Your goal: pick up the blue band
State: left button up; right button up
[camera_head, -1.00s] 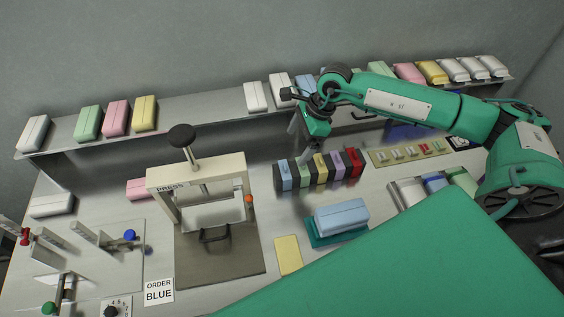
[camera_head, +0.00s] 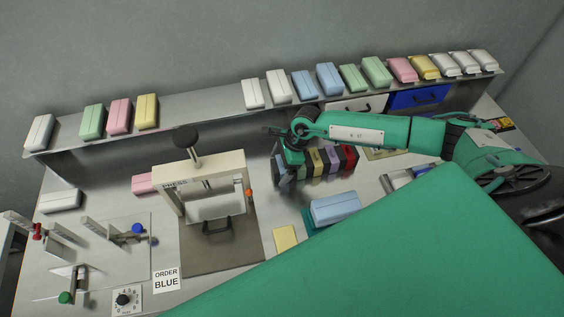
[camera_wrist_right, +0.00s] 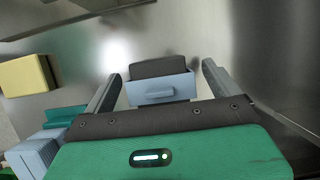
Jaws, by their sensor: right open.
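The blue band (camera_head: 281,170) is the leftmost in a row of dark-bodied blocks with coloured fronts, partly hidden by my right gripper in the head view. In the right wrist view the band (camera_wrist_right: 158,91) shows a light blue front with a small ledge and a dark body behind. My right gripper (camera_wrist_right: 160,74) is open, its two fingers on either side of the band with a gap visible on each side. In the head view the gripper (camera_head: 289,163) is at the left end of the row; its fingertips are hard to make out. My left gripper is not in view.
Other blocks, including the red one (camera_head: 348,158), stand right of the band. The press (camera_head: 204,170) stands to the left. A blue case (camera_head: 335,208) sits on a green tray in front, beside a yellow pad (camera_head: 285,238). A shelf (camera_head: 215,108) with several cases runs behind.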

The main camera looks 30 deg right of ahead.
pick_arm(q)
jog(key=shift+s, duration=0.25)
pick_arm(e)
jog(key=shift+a+f, duration=0.1)
jog(key=shift+f, duration=0.1)
jog(key=c, duration=1)
jog(key=shift+c, duration=0.2)
